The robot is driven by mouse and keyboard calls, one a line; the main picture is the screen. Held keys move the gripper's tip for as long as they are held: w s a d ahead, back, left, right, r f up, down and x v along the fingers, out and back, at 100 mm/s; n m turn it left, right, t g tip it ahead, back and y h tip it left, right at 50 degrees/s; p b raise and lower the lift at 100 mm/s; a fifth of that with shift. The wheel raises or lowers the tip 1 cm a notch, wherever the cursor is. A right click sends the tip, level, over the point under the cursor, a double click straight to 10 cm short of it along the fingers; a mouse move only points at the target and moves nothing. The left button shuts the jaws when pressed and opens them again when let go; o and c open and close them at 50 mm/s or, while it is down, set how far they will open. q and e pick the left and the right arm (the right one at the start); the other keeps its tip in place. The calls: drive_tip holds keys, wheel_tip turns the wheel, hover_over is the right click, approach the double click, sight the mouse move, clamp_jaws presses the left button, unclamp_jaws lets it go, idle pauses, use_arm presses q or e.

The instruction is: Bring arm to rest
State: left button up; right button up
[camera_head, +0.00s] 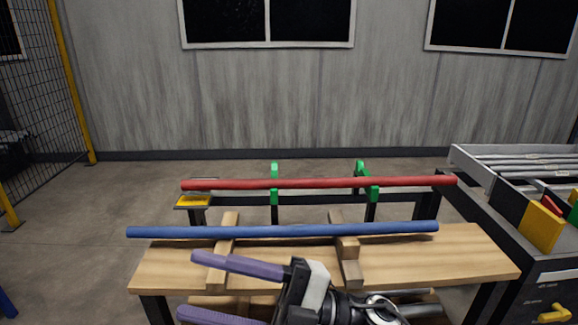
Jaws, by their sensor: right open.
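My right gripper (222,289) is at the bottom centre, in front of the wooden table, with its two purple fingers spread apart and pointing left. Nothing shows between the fingers. The arm behind it comes in from the lower right. My left gripper is not in view. A blue rod (285,230) lies across two wooden supports on the wooden table (440,262), beyond the gripper and apart from it. A red rod (310,184) lies farther back, at the green holders (274,180) of a dark frame.
A grey and black cart (480,195) with several pale rods on top stands at the right. Yellow, red and green blocks (542,226) sit at its side. A fence with a yellow post (72,85) is at the left. Floor left of the table is clear.

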drive_tip(key=w+d+f+m+t+h, duration=0.2)
drive_tip(key=w+d+f+m+t, duration=0.3)
drive_tip(key=m+t, duration=0.7)
drive_tip(key=w+d+f+m+t+h, duration=0.1)
drive_tip(key=d+f+m+t+h, duration=0.3)
drive_tip(key=d+f+m+h, duration=0.95)
drive_tip(key=s+d+f+m+g+h, duration=0.1)
drive_tip(key=s+d+f+g, duration=0.2)
drive_tip(key=s+f, duration=0.5)
drive_tip(key=s+d+f+m+g+h, duration=0.2)
drive_tip(key=s+d+f+g, duration=0.2)
drive_tip(key=s+f, duration=0.5)
wheel_tip(320, 180, down, 5)
drive_tip(key=shift+d+r, duration=0.2)
drive_tip(key=shift+d, duration=0.1)
drive_tip(key=shift+h, duration=0.25)
